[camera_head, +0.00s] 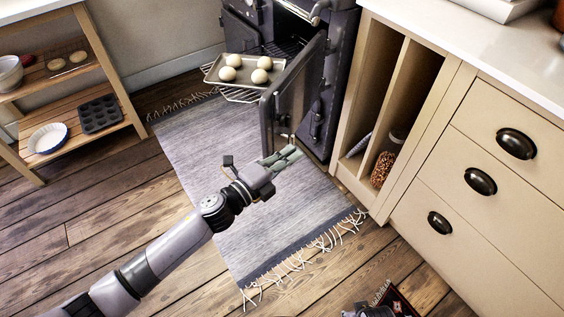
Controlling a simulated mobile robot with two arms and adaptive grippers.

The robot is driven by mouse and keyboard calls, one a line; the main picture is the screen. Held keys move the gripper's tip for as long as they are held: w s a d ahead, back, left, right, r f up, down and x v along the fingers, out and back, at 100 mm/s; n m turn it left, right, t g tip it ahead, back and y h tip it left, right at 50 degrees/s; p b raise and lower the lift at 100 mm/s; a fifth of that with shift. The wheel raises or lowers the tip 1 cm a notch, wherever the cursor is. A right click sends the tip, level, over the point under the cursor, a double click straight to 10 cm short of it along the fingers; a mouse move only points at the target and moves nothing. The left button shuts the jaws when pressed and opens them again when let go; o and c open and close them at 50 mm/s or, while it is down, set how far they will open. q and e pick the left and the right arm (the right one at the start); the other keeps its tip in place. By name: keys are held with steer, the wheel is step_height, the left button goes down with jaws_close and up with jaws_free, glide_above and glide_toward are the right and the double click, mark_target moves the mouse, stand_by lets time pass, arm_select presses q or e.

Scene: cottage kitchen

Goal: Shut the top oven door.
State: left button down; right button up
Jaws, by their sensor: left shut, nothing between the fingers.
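The dark oven (328,70) stands at the top middle. An open dark oven door (292,98) swings out toward me, hinged on its right side. I cannot tell for sure whether this is the top door. Another dark door panel (239,33) shows farther left on the oven front. My left gripper (289,158) is shut and empty, close to the lower end of the open door. I cannot tell whether it touches the door. My right gripper's fingers are not in view; a dark part at the bottom edge may belong to my right arm.
A tray (215,77) with several pale buns sits on a wire rack (240,97) sticking out of the oven beside the door. A grey fringed rug (200,140) covers the floor. Cream cabinets (490,205) stand at right, a wooden shelf (100,52) at left.

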mark_target(292, 138)
arm_select(q)
steer(key=w, duration=0.6)
steer(key=shift+d+b, duration=0.3)
steer(key=shift+b, duration=0.05)
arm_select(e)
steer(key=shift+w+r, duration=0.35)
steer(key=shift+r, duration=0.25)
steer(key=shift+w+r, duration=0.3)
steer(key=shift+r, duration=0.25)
